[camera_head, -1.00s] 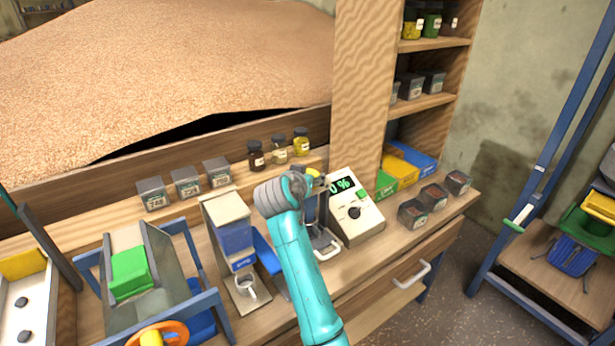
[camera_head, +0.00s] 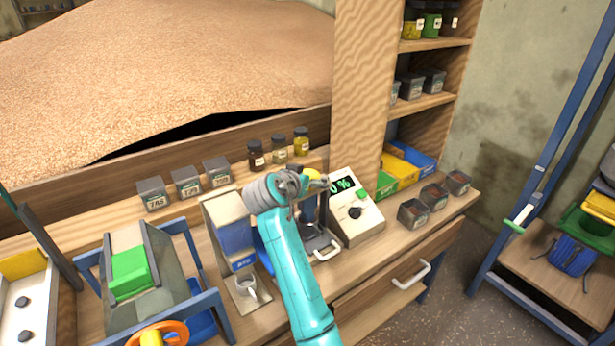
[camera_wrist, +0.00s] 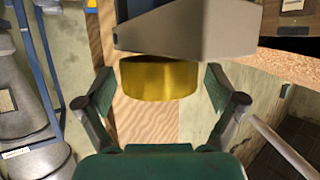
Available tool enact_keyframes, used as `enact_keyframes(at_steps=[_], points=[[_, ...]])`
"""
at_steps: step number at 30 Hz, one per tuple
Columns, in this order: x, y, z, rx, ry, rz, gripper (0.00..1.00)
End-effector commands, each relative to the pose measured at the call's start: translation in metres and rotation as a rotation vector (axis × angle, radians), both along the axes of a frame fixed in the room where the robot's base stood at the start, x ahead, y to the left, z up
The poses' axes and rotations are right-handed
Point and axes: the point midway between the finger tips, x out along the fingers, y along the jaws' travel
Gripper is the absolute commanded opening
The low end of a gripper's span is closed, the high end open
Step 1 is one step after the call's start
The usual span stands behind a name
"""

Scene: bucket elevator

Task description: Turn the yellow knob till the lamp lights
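The yellow knob (camera_head: 311,174) sits at the top of the small grinder-like device with a dark stem on the bench, partly hidden by my gripper (camera_head: 312,184). In the wrist view the knob (camera_wrist: 160,80) is a broad yellow cylinder under a grey part. My gripper (camera_wrist: 158,82) is open there, one finger to each side of the knob, with a visible gap on both sides. Whether the fingertips reach the knob in depth I cannot tell. Which part is the lamp I cannot tell; no clearly lit lamp shows.
A white meter (camera_head: 355,208) with a green "0 %" display, a black dial and a green button stands right of the device. A blue-and-white dispenser (camera_head: 230,228) with a cup is at the left. Jars (camera_head: 279,150) stand behind. Dark bins (camera_head: 413,212) line the right.

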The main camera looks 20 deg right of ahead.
Motion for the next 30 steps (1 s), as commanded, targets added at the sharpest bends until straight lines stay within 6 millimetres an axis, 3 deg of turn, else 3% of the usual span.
enact_keyframes(at_steps=[11,30], points=[[-0.004,0.004,0.003,0.001,-0.002,0.001,0.95],[-0.078,0.066,0.042,0.0,-0.001,0.002,0.95]])
